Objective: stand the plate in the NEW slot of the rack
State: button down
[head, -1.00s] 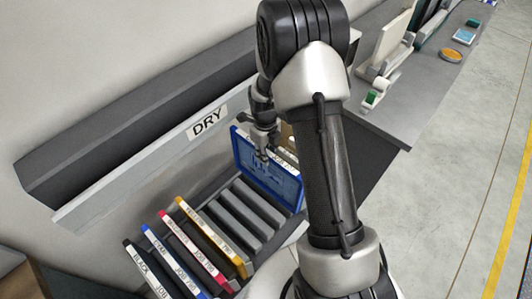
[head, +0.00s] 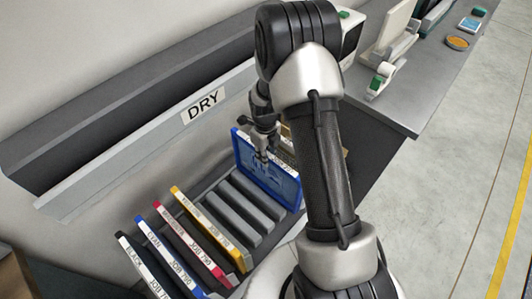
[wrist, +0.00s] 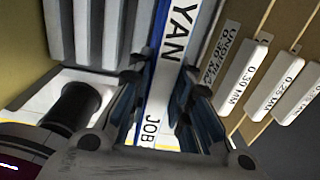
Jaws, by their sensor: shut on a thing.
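My gripper (head: 262,152) is shut on the top edge of a blue plate (head: 283,188), which stands upright at the right end of the rack, beyond the empty slots. In the wrist view the plate's white edge (wrist: 163,75) reads "YAN" and "JOB" between the fingers (wrist: 163,118). The rack (head: 240,214) has several empty slots between grey bars, and these also show in the wrist view (wrist: 88,30). I cannot tell whether the plate's lower edge is in a slot or above it. No NEW label is readable.
Several labelled plates stand at the rack's left: black (head: 143,265), cyan (head: 170,256), magenta (head: 193,245) and yellow (head: 208,228). A DRY sign (head: 203,105) is on the ledge behind. Thickness tags (wrist: 243,80) hang close at the right in the wrist view. A grey counter (head: 405,100) stands at right.

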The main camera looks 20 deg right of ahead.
jog(key=shift+f+b, duration=1.8)
jog(key=shift+f, duration=0.95)
jog(key=shift+f+b, duration=0.3)
jog(key=shift+f, duration=0.05)
jog(key=c, duration=1.4)
grip_release()
jog(key=shift+o, duration=0.2)
notch_tip(320, 180, up, 12)
jog(key=shift+a+r, duration=0.1)
